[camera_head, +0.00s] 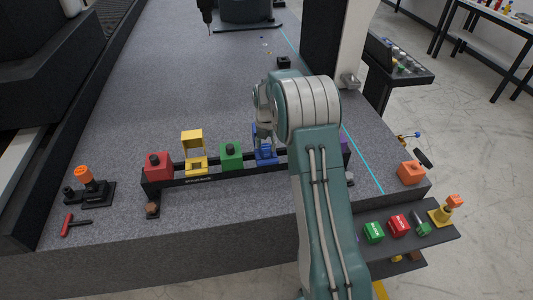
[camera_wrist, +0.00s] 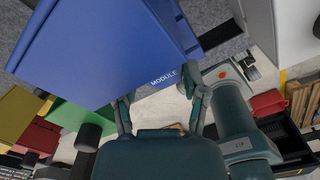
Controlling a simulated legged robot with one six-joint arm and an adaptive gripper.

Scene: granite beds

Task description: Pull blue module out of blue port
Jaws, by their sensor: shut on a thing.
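The blue port (camera_head: 267,159) sits on the dark rack, right of the green module, in the head view. My gripper (camera_head: 264,136) is right at it from above, and my arm partly covers that area. In the wrist view a large blue block marked MODULE (camera_wrist: 105,50) fills the upper left. My gripper's fingers (camera_wrist: 162,108) are at its lower edge, shut on the blue module. Whether the module still sits inside the port or is partly out, I cannot tell.
The rack (camera_head: 205,181) also carries a red module (camera_head: 157,166), a yellow port (camera_head: 194,155) and a green module (camera_head: 231,155). A purple part is mostly hidden behind my arm. A red tool (camera_head: 72,224) lies left on the granite. The granite behind the rack is mostly clear.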

